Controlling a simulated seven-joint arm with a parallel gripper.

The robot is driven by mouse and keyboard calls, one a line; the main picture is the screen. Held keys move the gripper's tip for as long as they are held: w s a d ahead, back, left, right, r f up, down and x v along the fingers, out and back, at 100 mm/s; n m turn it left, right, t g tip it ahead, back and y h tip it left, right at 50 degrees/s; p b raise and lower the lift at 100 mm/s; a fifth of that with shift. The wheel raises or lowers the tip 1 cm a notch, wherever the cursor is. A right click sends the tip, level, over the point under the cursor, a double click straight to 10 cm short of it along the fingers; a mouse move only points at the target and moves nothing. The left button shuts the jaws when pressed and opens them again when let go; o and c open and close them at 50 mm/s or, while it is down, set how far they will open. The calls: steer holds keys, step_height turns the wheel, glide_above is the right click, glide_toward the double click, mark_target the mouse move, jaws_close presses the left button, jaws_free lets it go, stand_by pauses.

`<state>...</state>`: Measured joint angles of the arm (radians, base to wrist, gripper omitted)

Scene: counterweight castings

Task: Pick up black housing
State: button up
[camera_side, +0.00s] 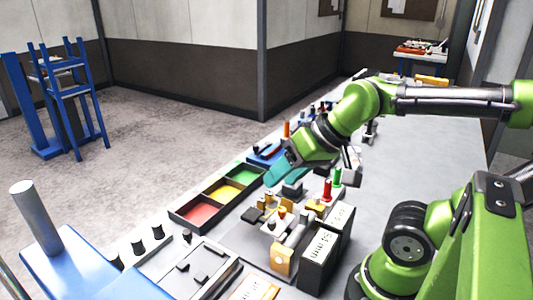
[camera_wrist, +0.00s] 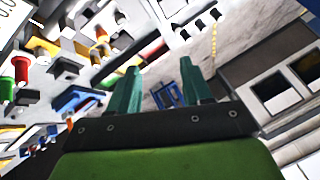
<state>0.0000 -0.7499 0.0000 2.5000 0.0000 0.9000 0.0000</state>
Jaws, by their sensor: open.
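My gripper (camera_side: 281,171) is above the work table in the side view, tilted down to the left, with teal fingers. In the wrist view its two fingers (camera_wrist: 160,85) stand wide apart with nothing between them. Several black parts are in view, and I cannot tell which one is the black housing. One small dark block (camera_side: 292,188) sits just below my gripper in the side view. A larger black box with a white printed label (camera_side: 319,262) stands at the front of the cluster, apart from my gripper.
A black tray with red, yellow and green compartments (camera_side: 184,214) lies left of the cluster. Red (camera_side: 327,190) and green (camera_side: 337,177) upright pegs stand close to my gripper. Black knobs (camera_side: 137,247) line the table's left edge. The table's right side is clear.

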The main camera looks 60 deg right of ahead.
stand_by(0.3)
steer(key=o, duration=0.7)
